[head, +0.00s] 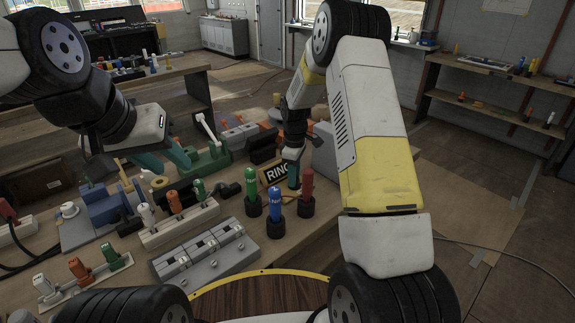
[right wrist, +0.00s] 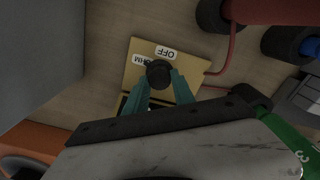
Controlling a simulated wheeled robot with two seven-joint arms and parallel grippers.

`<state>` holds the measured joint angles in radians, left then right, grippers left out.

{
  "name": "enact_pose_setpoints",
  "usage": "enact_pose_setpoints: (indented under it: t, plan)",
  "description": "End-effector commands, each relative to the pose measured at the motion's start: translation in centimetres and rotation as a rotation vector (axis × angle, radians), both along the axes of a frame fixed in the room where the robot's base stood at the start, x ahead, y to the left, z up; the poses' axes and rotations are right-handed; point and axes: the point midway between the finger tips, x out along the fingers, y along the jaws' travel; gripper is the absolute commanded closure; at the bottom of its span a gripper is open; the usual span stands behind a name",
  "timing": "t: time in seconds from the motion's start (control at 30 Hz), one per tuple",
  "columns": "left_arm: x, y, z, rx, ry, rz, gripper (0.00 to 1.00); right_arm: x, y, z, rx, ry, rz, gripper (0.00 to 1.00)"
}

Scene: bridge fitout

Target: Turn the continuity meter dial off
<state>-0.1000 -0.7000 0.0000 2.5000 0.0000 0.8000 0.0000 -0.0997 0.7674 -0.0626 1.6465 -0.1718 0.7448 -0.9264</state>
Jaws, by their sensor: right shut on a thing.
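The continuity meter (right wrist: 138,82) is a tan-yellow box on the bench, with a black round dial (right wrist: 158,70) and white labels reading OFF and OHM in the right wrist view. In the head view, the meter's face (head: 273,173) reads RING. My right gripper (right wrist: 160,80) has its teal fingers closed on both sides of the dial; in the head view it (head: 293,178) reaches down at the meter. The dial's pointer direction cannot be made out. My left gripper (head: 165,160) hangs over the bench at left, its teal fingers apart and empty.
Green (head: 252,190), blue (head: 275,212) and red (head: 306,190) handled plugs stand in black sockets just in front of the meter. A grey block (head: 325,150) stands close by on the right. Red wires run from the meter. Terminal blocks (head: 205,250) crowd the bench front.

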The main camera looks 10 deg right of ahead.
Motion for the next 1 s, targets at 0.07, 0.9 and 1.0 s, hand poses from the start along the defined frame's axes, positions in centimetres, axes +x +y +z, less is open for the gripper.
enact_pose_setpoints:
  t: [0.07, 0.9, 1.0]
  plan:
    - [0.0, 0.0, 0.0, 0.0, 0.0, 0.0, 0.64, 0.04, 0.0, 0.04, 0.0, -0.001, -0.025, 1.0]
    - [0.0, 0.0, 0.0, 0.0, 0.0, 0.0, 0.64, 0.14, -0.14, 0.06, -0.001, -0.001, -0.74, 1.0]
    - [0.0, 0.0, 0.0, 0.0, 0.0, 0.0, 0.64, 0.16, -0.13, 0.06, -0.001, -0.002, -0.829, 1.0]
